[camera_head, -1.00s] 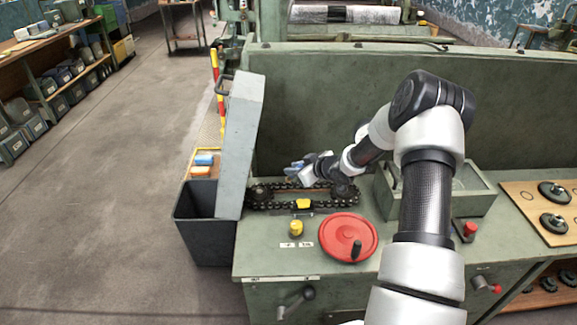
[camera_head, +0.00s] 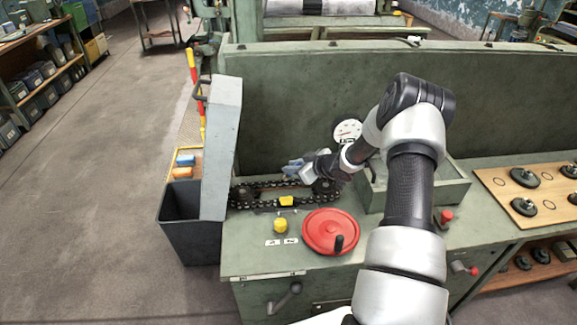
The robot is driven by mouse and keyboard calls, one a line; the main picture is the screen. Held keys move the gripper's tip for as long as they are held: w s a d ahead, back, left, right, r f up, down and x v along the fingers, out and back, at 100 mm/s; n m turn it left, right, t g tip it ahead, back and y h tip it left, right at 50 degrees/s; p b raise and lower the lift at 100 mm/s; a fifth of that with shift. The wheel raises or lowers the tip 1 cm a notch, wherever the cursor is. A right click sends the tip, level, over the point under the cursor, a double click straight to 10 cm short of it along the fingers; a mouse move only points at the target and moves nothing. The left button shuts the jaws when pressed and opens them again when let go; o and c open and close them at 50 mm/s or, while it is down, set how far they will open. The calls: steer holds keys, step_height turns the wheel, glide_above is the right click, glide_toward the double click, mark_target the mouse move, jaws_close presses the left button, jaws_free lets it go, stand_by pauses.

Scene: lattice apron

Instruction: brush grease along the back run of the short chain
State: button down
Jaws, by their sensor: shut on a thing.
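The short chain (camera_head: 262,206) is a dark loop around two sprockets, lying flat on the green bench top at the left. The left sprocket (camera_head: 245,193) is clear to see. The right sprocket (camera_head: 324,187) is partly under my wrist. My gripper (camera_head: 290,168) is above the back run, pointing left. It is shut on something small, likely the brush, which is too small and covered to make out. I cannot tell whether it touches the chain.
An upright grey-green panel (camera_head: 221,150) stands left of the chain, with a dark bin (camera_head: 182,225) beside it. A red handwheel (camera_head: 331,232) and a yellow knob (camera_head: 280,226) are in front. A green tray (camera_head: 445,190) is right. A tall back wall (camera_head: 285,110) rises behind.

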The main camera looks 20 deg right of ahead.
steer(key=shift+s+d+f+p, duration=0.1)
steer(key=shift+s+d+p, duration=0.2)
steer(key=shift+d, duration=1.35)
steer(key=shift+s+d+r+p, duration=0.1)
steer(key=shift+s+d, duration=0.25)
steer(key=shift+d, duration=1.35)
steer(key=shift+s+d+f+p, duration=0.15)
steer(key=shift+s+d, duration=0.2)
steer(key=shift+d, duration=1.3)
steer(key=w+a+b, duration=0.2)
steer(key=a+b, duration=0.1)
steer(key=a, duration=0.7)
steer(key=w+a+b, duration=0.2)
steer(key=a+b, duration=0.1)
steer(key=a, duration=0.8)
steer(key=shift+a, duration=0.15)
steer(key=shift+w, duration=0.1)
step_height(320, 180, up, 6)
steer(key=p, duration=0.4)
steer(key=shift+p, duration=0.35)
